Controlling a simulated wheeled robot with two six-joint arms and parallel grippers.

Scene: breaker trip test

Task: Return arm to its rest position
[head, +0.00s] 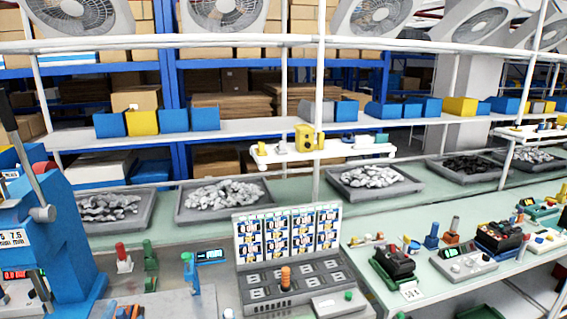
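Neither of my grippers shows in the head view, and I see no part of my arms that I can be sure of. A grey test station (293,287) stands at the front middle of the bench. It has several light slots on its sloped top and an upright orange handle (285,278). Behind it stands an upright panel (288,235) with several picture cards. A small grey box with a green button (338,302) sits at its front right.
A blue press (62,240) with a lever stands at the left. Small red and green fixtures (150,262) are beside it. Grey trays of metal parts (222,197) line the back. Black-and-green devices (395,265) stand on the right bench. A thin upright post (318,100) rises behind the panel.

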